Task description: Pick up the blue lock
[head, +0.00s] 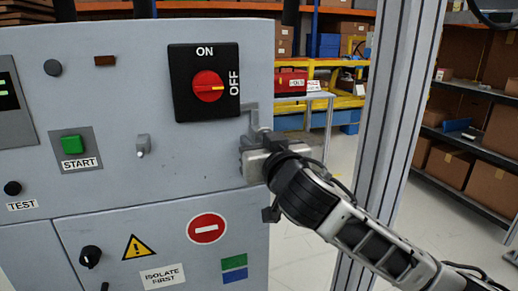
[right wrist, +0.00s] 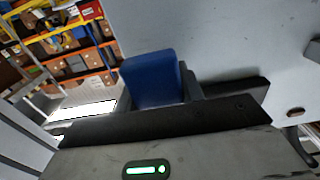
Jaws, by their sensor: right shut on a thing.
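The blue lock (right wrist: 151,78) shows in the right wrist view as a blue block between the dark fingers of my right gripper. The gripper is shut on it. In the head view my right gripper (head: 250,151) is at the right edge of the grey cabinet, just below a small grey latch (head: 250,117). There the gripper hides the lock. I cannot tell whether the lock is still attached to the latch. My left gripper is not in view.
The grey cabinet (head: 120,190) carries a red rotary switch (head: 208,86), a green start button (head: 72,145) and a small toggle (head: 142,146). A metal post (head: 390,140) stands to the right. Shelves with boxes (head: 480,130) are behind it.

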